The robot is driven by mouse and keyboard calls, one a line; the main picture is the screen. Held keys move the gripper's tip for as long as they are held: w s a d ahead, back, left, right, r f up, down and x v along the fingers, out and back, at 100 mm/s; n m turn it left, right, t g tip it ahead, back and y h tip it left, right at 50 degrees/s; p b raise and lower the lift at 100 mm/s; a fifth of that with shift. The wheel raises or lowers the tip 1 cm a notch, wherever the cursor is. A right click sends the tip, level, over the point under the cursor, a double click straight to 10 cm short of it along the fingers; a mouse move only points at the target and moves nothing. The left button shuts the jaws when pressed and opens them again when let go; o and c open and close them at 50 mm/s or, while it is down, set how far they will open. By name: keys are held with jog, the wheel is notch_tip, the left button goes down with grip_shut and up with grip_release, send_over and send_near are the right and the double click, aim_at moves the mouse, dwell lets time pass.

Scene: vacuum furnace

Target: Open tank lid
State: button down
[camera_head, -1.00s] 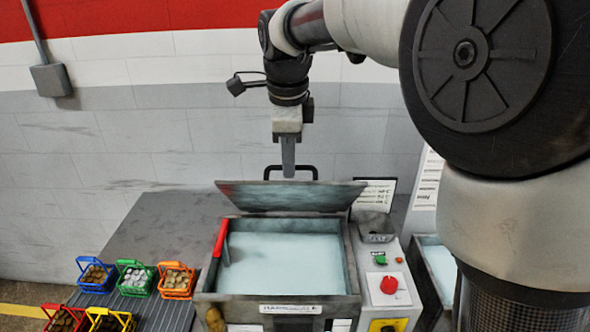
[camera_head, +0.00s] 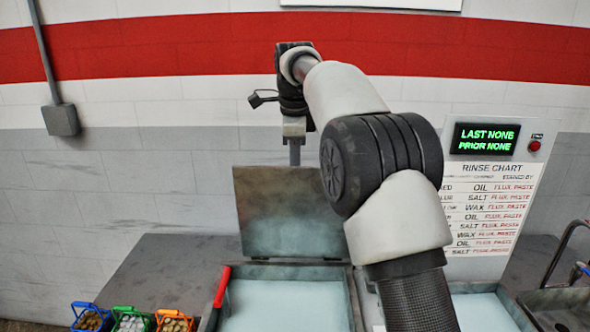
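The tank (camera_head: 215,325) stands in the lower middle and holds pale blue liquid. Its grey lid (camera_head: 285,215) stands steeply raised at the back edge, with its flat inner face toward me. My gripper (camera_head: 295,155) points down at the lid's top edge, and its fingertips meet or pass behind that edge. I cannot tell whether it touches the lid. The black lid handle is not visible now. The fingers show edge-on, so their opening is hidden. My arm covers the lid's right side.
A red handle (camera_head: 222,287) lies on the tank's left rim. Blue, green and orange baskets (camera_head: 130,318) stand at lower left on a grey table (camera_head: 165,265). A second basin (camera_head: 485,312) is at right. A rinse chart (camera_head: 490,205) and a green display (camera_head: 485,139) are behind.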

jog(key=shift+f, duration=0.25)
jog(key=c, duration=1.8)
grip_release()
jog(key=shift+w, duration=0.1)
jog(key=shift+c, duration=0.2)
jog(key=shift+r, duration=0.2)
notch_tip(320, 180, up, 7)
jog(key=s, duration=0.1)
jog(key=shift+s, duration=0.25)
jog(key=shift+r, duration=0.1)
